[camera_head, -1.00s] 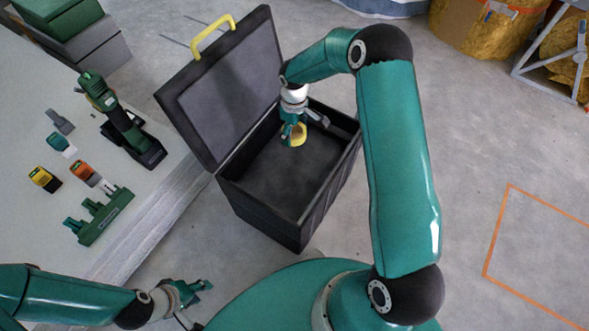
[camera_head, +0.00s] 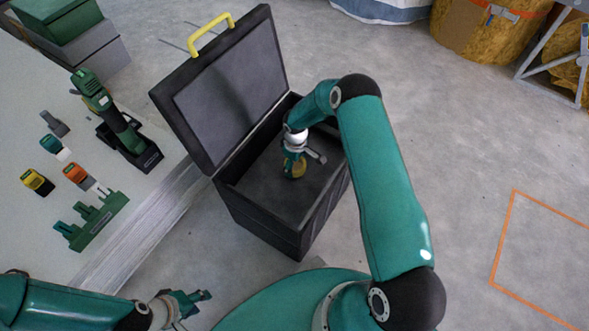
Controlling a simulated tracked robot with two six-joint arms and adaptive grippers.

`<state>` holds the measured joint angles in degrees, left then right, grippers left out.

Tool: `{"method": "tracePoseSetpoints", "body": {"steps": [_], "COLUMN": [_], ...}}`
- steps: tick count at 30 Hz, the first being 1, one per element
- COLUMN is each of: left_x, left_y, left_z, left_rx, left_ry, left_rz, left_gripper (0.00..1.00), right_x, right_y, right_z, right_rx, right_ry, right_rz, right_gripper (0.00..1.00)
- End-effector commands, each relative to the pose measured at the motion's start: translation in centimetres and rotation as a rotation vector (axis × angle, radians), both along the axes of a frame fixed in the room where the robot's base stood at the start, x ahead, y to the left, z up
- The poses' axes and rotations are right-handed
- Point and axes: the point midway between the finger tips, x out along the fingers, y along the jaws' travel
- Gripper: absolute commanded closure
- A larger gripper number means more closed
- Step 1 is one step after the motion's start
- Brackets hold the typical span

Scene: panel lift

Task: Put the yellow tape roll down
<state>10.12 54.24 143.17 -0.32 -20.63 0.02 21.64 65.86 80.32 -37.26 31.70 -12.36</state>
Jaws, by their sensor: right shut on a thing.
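The yellow tape roll (camera_head: 298,171) is inside the open black toolbox (camera_head: 262,204), low near its floor. My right gripper (camera_head: 294,168) reaches down into the box and is shut on the roll. The gripper hides part of the roll, and I cannot tell whether the roll touches the box floor. My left gripper (camera_head: 198,302) is empty, with its fingers apart, over the floor at the lower left.
The toolbox lid (camera_head: 225,85) with a yellow handle (camera_head: 211,34) stands open. On the left table are a green drill (camera_head: 108,110), a green rack (camera_head: 92,220) and several small coloured items. An orange floor outline (camera_head: 505,235) lies right.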

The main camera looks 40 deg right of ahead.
Motion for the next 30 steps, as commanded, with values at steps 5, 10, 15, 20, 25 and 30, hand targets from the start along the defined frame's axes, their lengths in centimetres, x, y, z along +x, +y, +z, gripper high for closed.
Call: {"method": "tracePoseSetpoints", "body": {"steps": [5, 10, 15, 20, 25, 30], "left_x": [0.0, 0.0, 0.0, 0.0, 0.0, 0.0], "left_y": [0.0, 0.0, 0.0, 0.0, 0.0, 0.0], "left_z": [-0.8, -0.8, -1.0, -1.0, -1.0, -1.0], "left_rx": [0.0, 0.0, 0.0, 0.0, 0.0, 0.0], "left_ry": [0.0, 0.0, 0.0, 0.0, 0.0, 0.0], "left_rz": [0.0, 0.0, 0.0, 0.0, 0.0, 0.0], "left_gripper": [0.6, 0.6, 0.6, 0.6, 0.6, 0.6], "right_x": [-0.1, 0.0, 0.0, 0.0, 0.0, 0.0], "right_y": [0.0, 0.0, 0.0, 0.1, 0.1, 0.1], "right_z": [-2.8, -2.9, -3.1, -3.1, -3.1, -3.1], "right_rx": [0.0, -0.001, 0.0, 0.0, 0.0, 0.0], "right_ry": [0.002, 0.0, 0.0, 0.001, 0.001, 0.001], "right_rz": [0.001, 0.001, 0.001, 0.001, 0.002, 0.002], "right_gripper": [0.61, 0.61, 0.61, 0.09, 0.01, 0.01]}}
